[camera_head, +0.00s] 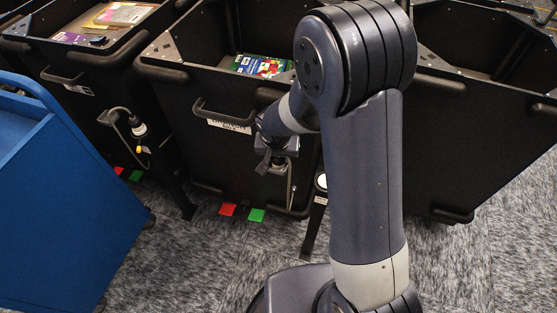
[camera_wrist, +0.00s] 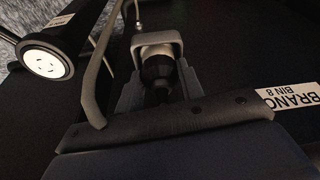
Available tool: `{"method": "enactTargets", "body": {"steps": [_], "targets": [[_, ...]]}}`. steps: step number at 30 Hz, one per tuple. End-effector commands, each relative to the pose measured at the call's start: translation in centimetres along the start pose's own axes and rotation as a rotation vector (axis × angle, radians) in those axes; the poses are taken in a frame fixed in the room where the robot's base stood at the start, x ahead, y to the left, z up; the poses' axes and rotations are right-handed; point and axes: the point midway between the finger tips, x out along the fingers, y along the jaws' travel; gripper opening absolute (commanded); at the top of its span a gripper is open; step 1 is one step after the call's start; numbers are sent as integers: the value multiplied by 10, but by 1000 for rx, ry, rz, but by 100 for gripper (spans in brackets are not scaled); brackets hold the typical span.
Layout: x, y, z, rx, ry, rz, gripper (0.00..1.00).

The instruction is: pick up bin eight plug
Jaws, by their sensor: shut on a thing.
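My gripper (camera_head: 275,160) is at the front of the middle black bin (camera_head: 225,110), just right of its handle. In the wrist view my gripper (camera_wrist: 158,82) is shut on the bin eight plug (camera_wrist: 157,64), a dark rounded body between the two grey fingers. A grey loop-shaped bracket shows around the plug's far end; whether the plug still touches it I cannot tell. A white label reading BRANCH BIN 8 (camera_wrist: 288,100) is on the bin face to the right. In the head view the plug is mostly hidden by my gripper.
A round white socket face (camera_wrist: 46,62) on a black post stands left in the wrist view; the post's top also shows in the head view (camera_head: 321,182). A grey cable (camera_wrist: 94,75) curves beside my gripper. Another bin with a hanging plug (camera_head: 139,130) and a blue cart (camera_head: 60,190) are left.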

Motion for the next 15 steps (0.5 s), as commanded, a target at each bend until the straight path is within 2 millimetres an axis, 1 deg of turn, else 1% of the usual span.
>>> {"method": "enactTargets", "body": {"steps": [9, 11, 15], "targets": [[-3, 0, -1, 0, 1, -1, 9], [-6, 0, -2, 0, 2, -1, 9], [-18, 0, -6, 0, 4, -1, 9]]}}
